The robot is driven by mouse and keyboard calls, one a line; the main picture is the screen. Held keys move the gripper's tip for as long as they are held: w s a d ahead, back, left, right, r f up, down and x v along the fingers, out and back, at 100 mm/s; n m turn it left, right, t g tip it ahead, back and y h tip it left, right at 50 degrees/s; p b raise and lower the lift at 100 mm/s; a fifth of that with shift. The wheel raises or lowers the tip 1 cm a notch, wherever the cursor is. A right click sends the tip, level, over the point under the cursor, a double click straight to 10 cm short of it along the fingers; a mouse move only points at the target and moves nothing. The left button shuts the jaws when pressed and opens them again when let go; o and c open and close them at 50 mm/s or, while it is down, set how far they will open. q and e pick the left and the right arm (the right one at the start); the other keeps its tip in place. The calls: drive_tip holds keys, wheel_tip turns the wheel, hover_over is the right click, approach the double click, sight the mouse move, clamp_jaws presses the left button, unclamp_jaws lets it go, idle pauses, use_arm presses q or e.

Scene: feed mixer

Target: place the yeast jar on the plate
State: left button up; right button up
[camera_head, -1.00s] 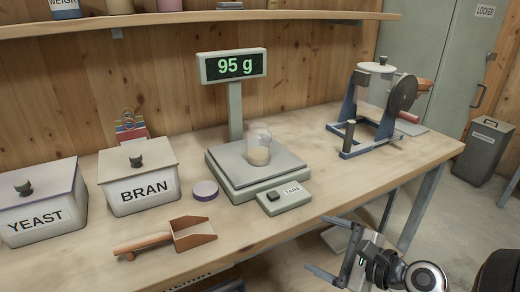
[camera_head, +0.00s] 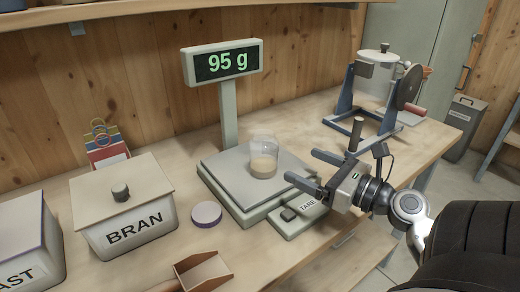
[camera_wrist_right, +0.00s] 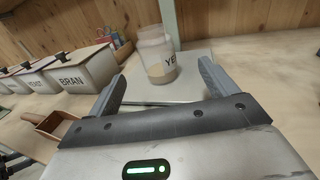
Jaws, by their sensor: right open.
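The yeast jar (camera_head: 264,158) is a clear jar partly filled with tan powder. It stands upright on the scale's grey plate (camera_head: 225,174), and the display (camera_head: 224,62) reads 95 g. In the right wrist view the jar (camera_wrist_right: 157,56) shows part of a "YE" label and stands beyond the fingers, between their directions. My right gripper (camera_head: 305,171) is open and empty, just right of the jar and apart from it; its two fingers also show in the right wrist view (camera_wrist_right: 160,92). My left gripper is not in view.
A purple-rimmed lid (camera_head: 206,214) lies left of the scale. The BRAN box (camera_head: 125,215), YEAST box (camera_head: 25,245) and a scoop (camera_head: 203,272) are further left. The TARE button block (camera_head: 298,215) lies under my right gripper. A cranked mixer (camera_head: 375,90) stands at the back right.

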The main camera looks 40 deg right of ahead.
sight(276, 157)
drive_tip(key=w, duration=0.4)
drive_tip(key=w+a+p, duration=0.1)
drive_tip(key=w, duration=0.2)
drive_tip(key=w+a, duration=0.1)
drive_tip(key=w, duration=0.1)
drive_tip(key=w+p, duration=0.1)
drive_tip(key=w, duration=0.1)
drive_tip(key=shift+a+f, duration=0.2)
drive_tip(key=shift+f, duration=0.15)
drive_tip(key=c, duration=1.2)
